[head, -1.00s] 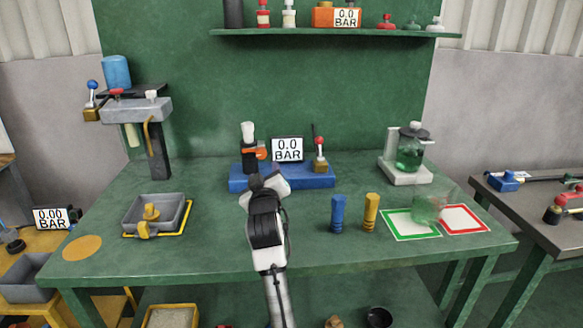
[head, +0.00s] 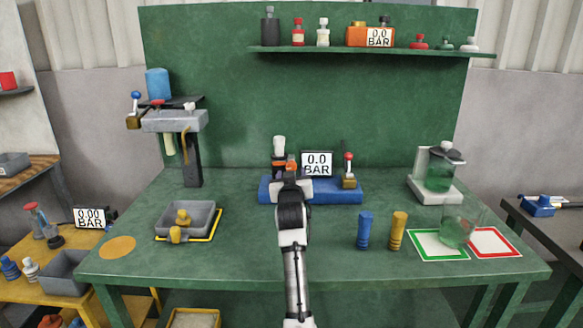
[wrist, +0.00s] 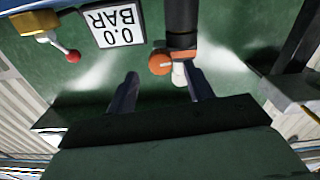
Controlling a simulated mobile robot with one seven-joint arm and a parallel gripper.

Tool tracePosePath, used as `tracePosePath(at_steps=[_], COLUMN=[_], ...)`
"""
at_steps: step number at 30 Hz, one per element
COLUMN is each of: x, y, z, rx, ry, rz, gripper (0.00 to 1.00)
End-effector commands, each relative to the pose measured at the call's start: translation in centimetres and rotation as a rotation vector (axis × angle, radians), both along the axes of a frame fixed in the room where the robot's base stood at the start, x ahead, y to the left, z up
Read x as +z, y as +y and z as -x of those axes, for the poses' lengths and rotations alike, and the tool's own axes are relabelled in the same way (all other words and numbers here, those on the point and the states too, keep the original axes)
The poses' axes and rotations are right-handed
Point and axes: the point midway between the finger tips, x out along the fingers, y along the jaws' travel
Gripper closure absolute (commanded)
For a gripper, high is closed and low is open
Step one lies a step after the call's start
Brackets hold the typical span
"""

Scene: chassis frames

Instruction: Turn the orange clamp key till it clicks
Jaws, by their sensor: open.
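The orange clamp key (head: 292,167) sits on a dark post with a white top (head: 279,146) on the blue base block (head: 333,192). In the wrist view the key (wrist: 160,63) shows against the dark post (wrist: 181,20), at the opening between my two fingertips. My gripper (wrist: 162,77) is open, with a finger on each side of the key. I see no contact, and how deep the key lies between the fingers is unclear.
A gauge reading 0.0 BAR (head: 317,163) and a red-knobbed lever (head: 348,170) stand right of the key on the same base. Blue (head: 364,230) and yellow (head: 397,231) cylinders stand in front. A grey tray (head: 186,217) is left.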

Motion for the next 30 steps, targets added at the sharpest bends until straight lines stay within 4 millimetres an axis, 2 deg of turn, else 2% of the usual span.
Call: tracePosePath(at_steps=[3, 9, 21, 23, 30], x=[0.2, 0.0, 0.0, 0.0, 0.0], y=[0.0, 0.0, 0.0, 0.0, 0.0], z=[-1.8, -3.6, -4.2, -4.2, -4.2], rx=[0.0, 0.0, 0.0, 0.0, 0.0], ry=[0.001, 0.001, -0.001, -0.001, 0.0], rz=[0.001, 0.0, 0.0, 0.001, 0.001], gripper=[0.48, 0.48, 0.48, 0.53, 0.85])
